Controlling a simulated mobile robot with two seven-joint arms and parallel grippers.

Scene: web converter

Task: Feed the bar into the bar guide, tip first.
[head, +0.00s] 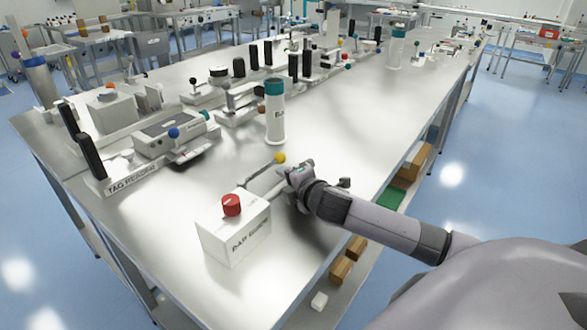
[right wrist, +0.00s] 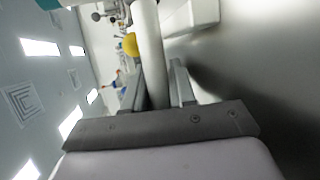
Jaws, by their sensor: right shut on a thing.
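The bar guide (head: 232,232) is a white box with a red knob on top, standing near the front edge of the bench in the head view. My right gripper (head: 284,176) is just behind and right of it, low over the bench. In the right wrist view, the right gripper (right wrist: 157,90) is shut on the bar (right wrist: 150,55), a pale round rod running up between its two fingers. A yellow ball (head: 280,158) shows near the gripper; it also shows beside the bar in the right wrist view (right wrist: 130,45). The guide's opening cannot be made out. My left gripper is not in view.
A white canister with a teal cap (head: 275,118) stands behind the gripper. A tag reader with black posts (head: 130,175) and other fixtures line the left side. Cardboard boxes (head: 348,260) lie on the shelf below.

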